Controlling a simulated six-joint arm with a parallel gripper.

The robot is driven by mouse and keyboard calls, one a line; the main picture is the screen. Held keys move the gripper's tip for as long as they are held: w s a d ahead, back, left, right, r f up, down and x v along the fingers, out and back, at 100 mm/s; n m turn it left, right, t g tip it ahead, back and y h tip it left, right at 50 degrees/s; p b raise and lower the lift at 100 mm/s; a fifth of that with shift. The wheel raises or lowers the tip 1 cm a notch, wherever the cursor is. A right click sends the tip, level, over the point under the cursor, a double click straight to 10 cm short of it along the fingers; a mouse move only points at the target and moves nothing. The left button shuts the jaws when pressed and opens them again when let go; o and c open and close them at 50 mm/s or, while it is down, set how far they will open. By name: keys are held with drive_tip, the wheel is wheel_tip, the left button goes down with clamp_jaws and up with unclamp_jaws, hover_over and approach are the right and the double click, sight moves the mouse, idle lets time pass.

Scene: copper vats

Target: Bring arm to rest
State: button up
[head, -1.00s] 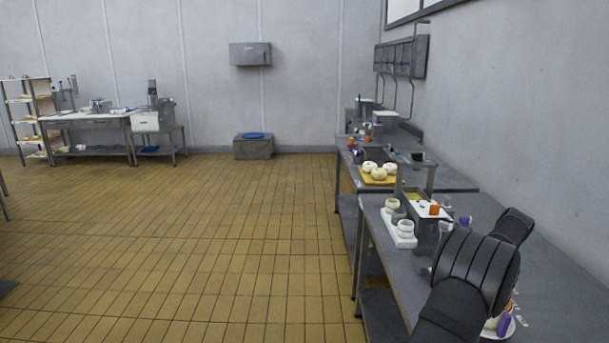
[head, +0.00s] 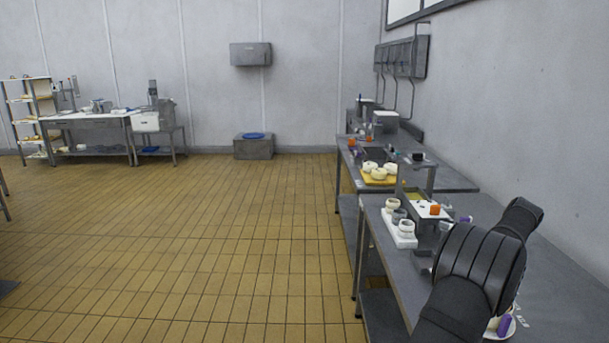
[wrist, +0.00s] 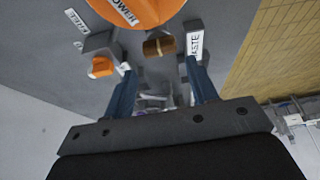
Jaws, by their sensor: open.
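My gripper (wrist: 160,72) shows in the wrist view with two blue fingers spread wide apart and nothing held between them. It is above the grey worktop (wrist: 60,60). A small brown piece (wrist: 158,46) lies beyond the fingertips, roughly in line with the gap. In the head view my dark arm reaches over the right-hand bench (head: 565,290); the fingers are hidden behind it or too small to tell.
In the wrist view, a large orange round thing (wrist: 140,8) with a label, an orange piece (wrist: 101,67) by a grey block, and a white WASTE label (wrist: 195,40) are close. In the head view, a white holder with cups (head: 400,228) stands left of my arm. The tiled floor (head: 200,240) is clear.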

drive_tip(key=v, duration=1.2)
drive_tip(key=x, duration=1.7)
drive_tip(key=shift+w+f, duration=0.1)
drive_tip(key=shift+f, duration=0.2)
drive_tip(key=m+h, duration=0.1)
drive_tip(key=m, duration=0.1)
drive_tip(key=m+h, duration=0.1)
drive_tip(key=m, duration=0.2)
drive_tip(key=shift+a+g, duration=0.1)
drive_tip(key=shift+g, duration=0.2)
drive_tip(key=m+h, duration=0.1)
drive_tip(key=m, duration=0.1)
drive_tip(key=m+g, duration=0.1)
drive_tip(key=m, duration=0.2)
drive_tip(key=shift+h, duration=0.4)
drive_tip(key=shift+m, duration=0.3)
drive_tip(key=shift+v, duration=2.55)
